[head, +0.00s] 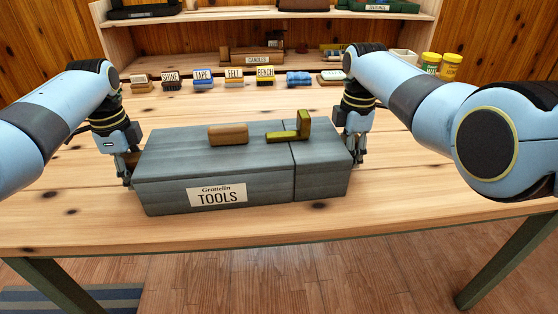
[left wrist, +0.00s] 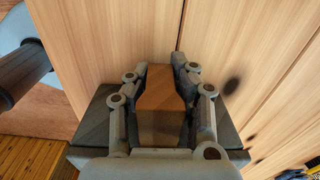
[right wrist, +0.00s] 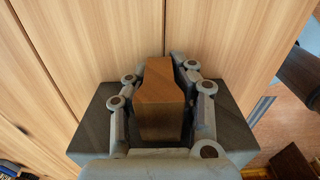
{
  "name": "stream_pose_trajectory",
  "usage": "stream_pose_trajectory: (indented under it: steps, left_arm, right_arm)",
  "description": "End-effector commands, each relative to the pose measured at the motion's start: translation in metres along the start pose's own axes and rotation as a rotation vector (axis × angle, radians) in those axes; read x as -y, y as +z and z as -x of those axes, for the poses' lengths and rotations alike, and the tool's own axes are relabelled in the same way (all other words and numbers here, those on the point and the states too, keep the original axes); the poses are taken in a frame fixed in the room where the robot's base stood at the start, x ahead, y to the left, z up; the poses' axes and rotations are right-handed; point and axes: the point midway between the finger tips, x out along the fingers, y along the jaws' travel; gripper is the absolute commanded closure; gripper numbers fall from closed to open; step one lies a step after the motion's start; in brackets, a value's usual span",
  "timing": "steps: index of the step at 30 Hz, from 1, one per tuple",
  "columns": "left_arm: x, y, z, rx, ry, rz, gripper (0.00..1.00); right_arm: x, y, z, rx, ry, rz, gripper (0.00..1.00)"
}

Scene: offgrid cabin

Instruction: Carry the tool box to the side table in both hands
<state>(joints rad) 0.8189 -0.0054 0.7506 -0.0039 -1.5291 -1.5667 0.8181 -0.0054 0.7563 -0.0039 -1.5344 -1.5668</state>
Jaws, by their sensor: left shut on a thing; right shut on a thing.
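The tool box (head: 170,175) is a long grey-blue wooden box with a "Grattelin TOOLS" label, near the front edge of the wooden table. A wooden block (head: 228,134) and an olive-green L-shaped tool (head: 290,128) lie on its top. My left gripper (head: 130,165) is at the box's left end, shut on a brown wooden handle (left wrist: 162,100). My right gripper (head: 354,150) is at the right end, shut on a similar wooden handle (right wrist: 160,100). I cannot tell whether the box's underside touches the table. No side table is identifiable.
The box is on or just above the workbench (head: 400,215). A shelf (head: 260,17) rises at the back. Plank floor (head: 230,280) and a striped rug (head: 70,298) lie in front.

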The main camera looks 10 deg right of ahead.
Motion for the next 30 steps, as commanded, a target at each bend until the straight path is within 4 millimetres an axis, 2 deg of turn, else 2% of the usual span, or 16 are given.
stream_pose_trajectory:
  steps: [16,25,30]
  left_arm:
    - [0.001,0.000,0.002,0.000,-0.001,0.000,1.00]
    - [0.002,0.000,0.024,0.000,-0.008,-0.001,1.00]
    - [0.002,0.000,0.026,0.000,-0.009,-0.001,1.00]
  right_arm:
    - [-0.001,0.000,0.002,0.000,0.003,0.000,1.00]
    - [-0.002,0.000,0.025,0.000,0.010,0.000,1.00]
    - [-0.003,0.000,0.026,0.000,0.010,0.000,1.00]
